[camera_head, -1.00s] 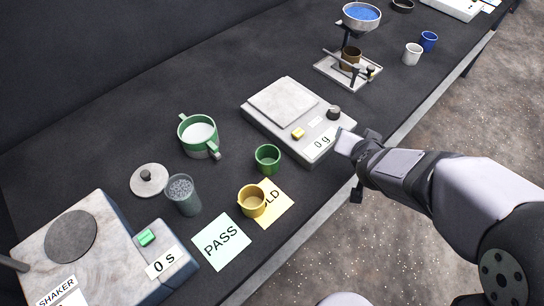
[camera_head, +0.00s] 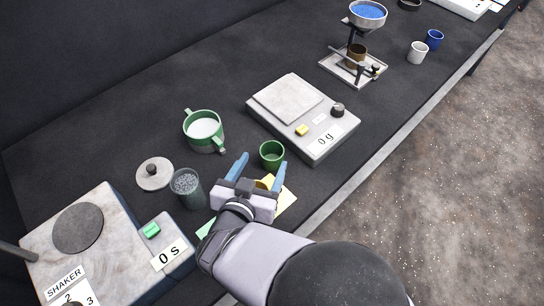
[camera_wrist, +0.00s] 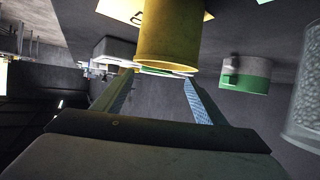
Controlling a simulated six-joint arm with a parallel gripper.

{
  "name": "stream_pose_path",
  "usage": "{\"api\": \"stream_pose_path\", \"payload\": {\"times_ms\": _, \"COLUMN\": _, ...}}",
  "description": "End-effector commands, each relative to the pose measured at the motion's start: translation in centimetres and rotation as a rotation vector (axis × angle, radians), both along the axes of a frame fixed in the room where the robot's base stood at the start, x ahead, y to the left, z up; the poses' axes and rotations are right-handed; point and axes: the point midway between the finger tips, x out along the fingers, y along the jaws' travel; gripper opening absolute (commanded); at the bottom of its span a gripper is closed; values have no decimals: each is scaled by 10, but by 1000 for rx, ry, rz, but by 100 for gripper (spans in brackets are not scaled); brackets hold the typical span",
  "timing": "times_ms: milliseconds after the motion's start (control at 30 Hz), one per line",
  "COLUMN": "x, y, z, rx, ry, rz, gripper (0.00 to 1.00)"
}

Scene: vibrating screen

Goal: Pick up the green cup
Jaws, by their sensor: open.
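The green cup (camera_head: 271,152) stands upright on the dark bench, in front of the scale. My gripper (camera_head: 261,168) is open and empty, its two blue fingers spread and pointing toward the green cup. The cup shows just beyond the gap between the fingertips; I cannot tell whether it is between them. In the wrist view, my gripper's fingers (camera_wrist: 158,80) are apart. A yellow cup (camera_wrist: 170,35) fills the top middle there and hides most of what lies behind it.
A scale (camera_head: 318,144) reading 0 g stands beyond the green cup. A two-handled green pot (camera_head: 204,146), a round lid (camera_head: 154,181) and a grey beaker (camera_head: 187,201) are to the left. A shaker (camera_head: 121,243) is at lower left. Paper cards lie under my gripper.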

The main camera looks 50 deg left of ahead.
Motion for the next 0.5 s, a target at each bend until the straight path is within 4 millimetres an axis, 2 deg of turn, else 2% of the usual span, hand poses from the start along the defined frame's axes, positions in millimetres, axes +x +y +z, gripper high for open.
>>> {"api": "stream_pose_path", "payload": {"times_ms": 300, "x": 16, "y": 9, "z": -7, "rx": 0, "ry": 0, "rz": -1, "gripper": 65}}
{"api": "stream_pose_path", "payload": {"times_ms": 500, "x": 20, "y": 10, "z": -10, "rx": 0, "ry": 0, "rz": -1, "gripper": 65}}
